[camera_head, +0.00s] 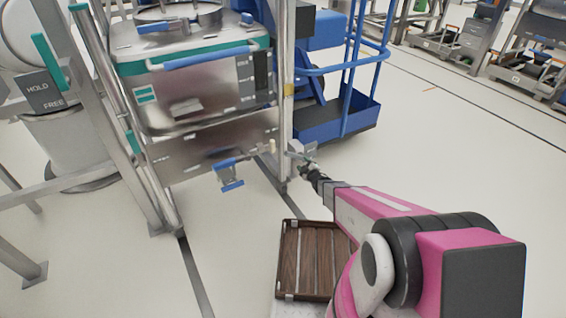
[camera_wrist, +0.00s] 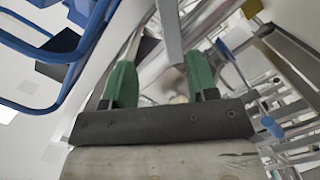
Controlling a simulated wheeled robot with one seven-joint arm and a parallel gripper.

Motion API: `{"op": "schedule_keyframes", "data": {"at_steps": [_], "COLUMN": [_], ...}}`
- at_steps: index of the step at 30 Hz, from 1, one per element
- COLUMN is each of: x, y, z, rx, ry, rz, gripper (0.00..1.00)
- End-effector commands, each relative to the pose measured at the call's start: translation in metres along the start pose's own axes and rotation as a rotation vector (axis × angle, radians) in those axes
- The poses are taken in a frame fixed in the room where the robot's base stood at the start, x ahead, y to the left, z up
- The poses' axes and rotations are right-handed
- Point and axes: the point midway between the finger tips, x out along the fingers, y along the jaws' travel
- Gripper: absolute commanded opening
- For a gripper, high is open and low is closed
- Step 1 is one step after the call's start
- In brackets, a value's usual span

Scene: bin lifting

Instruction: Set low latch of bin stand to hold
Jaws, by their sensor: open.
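The bin stand is a metal frame with an upright post (camera_head: 283,95) and a steel bin (camera_head: 200,95) held in it. A sign (camera_head: 45,90) reading HOLD above FREE sits on the left with a teal lever (camera_head: 50,62) beside it. Low on the stand, a blue-handled bar (camera_head: 230,165) ends in a cream knob (camera_head: 268,147); I cannot tell for sure that this is the low latch. My gripper (camera_head: 300,156) is open beside the foot of the post, just right of the knob. In the wrist view its green fingers (camera_wrist: 158,62) are apart, with nothing clearly held.
A blue cart (camera_head: 335,120) stands close behind the post, and its blue rails show in the wrist view (camera_wrist: 70,55). A slatted brown crate (camera_head: 302,260) lies below my arm. The floor to the right is clear; racks (camera_head: 470,45) stand at the back right.

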Motion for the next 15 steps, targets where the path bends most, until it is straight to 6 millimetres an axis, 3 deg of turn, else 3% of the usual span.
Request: {"op": "schedule_keyframes", "data": {"at_steps": [7, 15], "x": [-0.010, 0.012], "y": [-0.007, -0.008], "z": [-0.011, -0.013], "rx": [-0.029, -0.029], "ry": [0.116, 0.117], "rz": [0.010, 0.010], "gripper": [0.53, 0.53]}}
